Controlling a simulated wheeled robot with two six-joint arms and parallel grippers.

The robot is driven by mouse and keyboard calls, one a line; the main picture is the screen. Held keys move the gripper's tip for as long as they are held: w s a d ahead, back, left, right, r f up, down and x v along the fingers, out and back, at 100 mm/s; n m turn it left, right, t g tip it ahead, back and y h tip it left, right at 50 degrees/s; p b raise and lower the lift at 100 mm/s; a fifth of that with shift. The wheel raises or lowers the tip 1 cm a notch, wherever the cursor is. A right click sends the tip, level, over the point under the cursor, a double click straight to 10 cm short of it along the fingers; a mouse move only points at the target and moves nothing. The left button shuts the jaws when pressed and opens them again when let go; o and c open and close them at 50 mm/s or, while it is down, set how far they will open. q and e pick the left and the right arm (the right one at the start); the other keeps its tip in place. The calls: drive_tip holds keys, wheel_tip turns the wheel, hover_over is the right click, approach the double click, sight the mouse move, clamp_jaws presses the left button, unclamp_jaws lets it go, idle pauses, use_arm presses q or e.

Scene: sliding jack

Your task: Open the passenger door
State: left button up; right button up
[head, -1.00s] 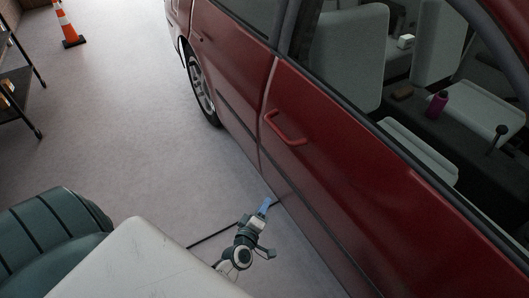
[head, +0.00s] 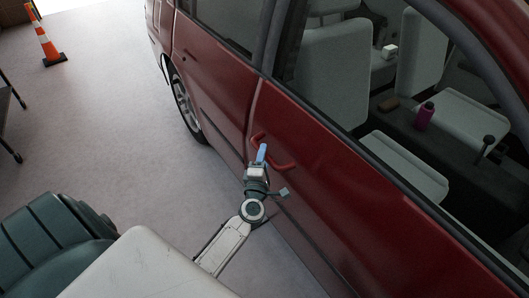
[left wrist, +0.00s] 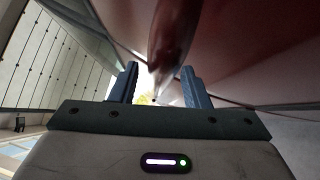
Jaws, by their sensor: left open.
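The red front passenger door (head: 330,200) of the car is shut in the head view. Its red handle (head: 285,166) is a curved bar near the door's rear edge. My left gripper (head: 262,153) is at the handle, its blue fingertips overlapping the handle's rear half in that view. In the left wrist view the two fingers (left wrist: 160,88) are apart, and the blurred red handle (left wrist: 172,45) shows between and beyond them. I cannot tell whether the fingers touch it. My right gripper is not in view.
The rear door (head: 215,60) and rear wheel (head: 186,108) are at the upper left of the car. An orange cone (head: 46,42) stands at the far left, near a dark shelf (head: 8,120). The grey floor (head: 100,130) beside the car is clear.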

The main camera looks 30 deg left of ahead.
use_arm(q)
drive_tip(key=shift+w+a+r, duration=0.1)
drive_tip(key=shift+w+a, duration=0.15)
drive_tip(key=shift+w, duration=0.35)
clamp_jaws()
drive_tip(key=shift+s, duration=0.2)
